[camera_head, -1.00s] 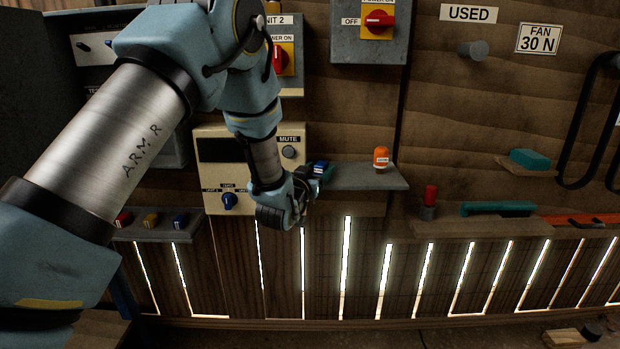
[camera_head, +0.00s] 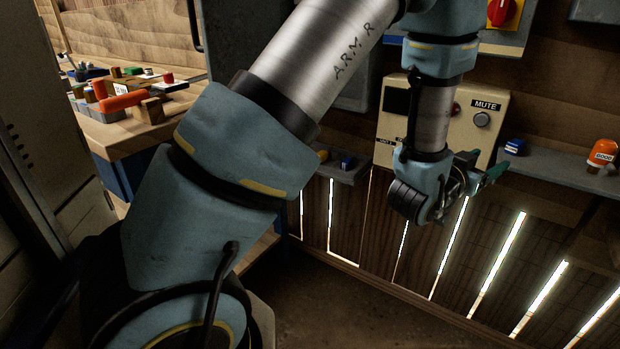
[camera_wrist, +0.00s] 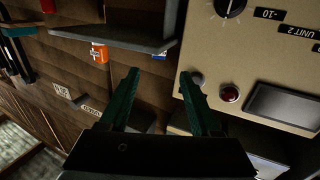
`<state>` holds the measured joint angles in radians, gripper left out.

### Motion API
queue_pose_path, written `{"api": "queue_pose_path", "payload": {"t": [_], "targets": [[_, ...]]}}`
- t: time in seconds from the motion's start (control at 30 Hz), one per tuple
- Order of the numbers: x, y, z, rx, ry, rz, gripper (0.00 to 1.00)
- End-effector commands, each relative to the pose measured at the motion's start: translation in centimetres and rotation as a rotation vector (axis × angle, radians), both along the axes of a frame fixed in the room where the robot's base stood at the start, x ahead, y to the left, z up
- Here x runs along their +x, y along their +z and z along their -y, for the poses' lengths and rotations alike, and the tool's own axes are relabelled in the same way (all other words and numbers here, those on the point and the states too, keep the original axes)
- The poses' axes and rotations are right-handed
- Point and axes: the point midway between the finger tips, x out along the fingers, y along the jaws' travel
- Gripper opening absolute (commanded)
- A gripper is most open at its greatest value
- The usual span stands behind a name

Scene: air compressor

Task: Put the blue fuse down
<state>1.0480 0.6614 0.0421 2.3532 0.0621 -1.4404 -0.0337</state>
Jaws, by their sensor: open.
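A blue fuse (camera_head: 515,147) stands on the left end of the grey wall shelf (camera_head: 560,172). In the wrist view only a small blue bit of it (camera_wrist: 160,57) shows at the shelf edge. My gripper (camera_head: 487,166) is open and empty, with its green fingers just left of and below the fuse, apart from it. In the wrist view the two green fingers (camera_wrist: 160,74) are spread with nothing between them. A second blue fuse (camera_head: 346,161) sits on a lower shelf at the left, beside a yellow fuse (camera_head: 322,155) partly hidden by my arm.
A cream control panel (camera_head: 492,104) with a MUTE button is behind my gripper. A workbench (camera_head: 130,143) with several parts is at the far left. Bare floor shows below.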

Motion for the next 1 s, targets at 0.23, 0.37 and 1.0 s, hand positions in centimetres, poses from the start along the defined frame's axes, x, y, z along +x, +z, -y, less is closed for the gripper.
{"api": "queue_pose_path", "payload": {"t": [0.23,0.37,1.0], "targets": [[7.2,-1.3,-6.8,0.189,0.181,-0.125,0.64],[11.5,-2.9,-15.4,0.366,0.350,-0.291,0.64],[0.6,-4.7,-46.9,0.808,0.796,-1.206,0.64]]}}
